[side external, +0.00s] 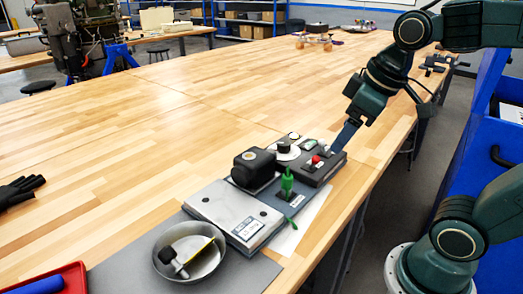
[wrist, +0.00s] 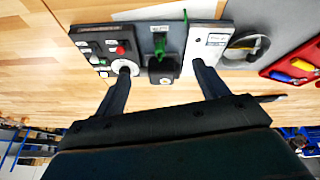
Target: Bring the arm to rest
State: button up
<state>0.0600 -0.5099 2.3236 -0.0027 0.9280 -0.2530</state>
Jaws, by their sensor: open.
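My gripper (side external: 336,146) hangs over the far right end of the control panels on the wooden bench (side external: 130,130). In the wrist view my gripper (wrist: 161,66) has its two fingers spread wide apart, with nothing between them. A dark switch box (side external: 318,173) with a red knob (side external: 315,159) lies just below the fingers in the side view. I cannot tell whether a fingertip touches it. A green lever (side external: 287,182) stands upright on the middle panel, beside a black block (side external: 253,167).
A grey labelled box (side external: 222,204) and a metal bowl (side external: 172,269) with a tool inside stand nearer the camera on a grey mat (side external: 130,268). A red tray (side external: 75,279) and black glove (side external: 18,190) lie at left. The far bench is mostly clear.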

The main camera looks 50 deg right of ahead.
jog(key=s+a+f+m+t, duration=0.1)
jog(key=s+f+m, duration=0.1)
jog(key=s, duration=0.3)
jog(key=shift+s+a, duration=0.2)
jog(key=shift+s, duration=0.1)
dwell(0.8)
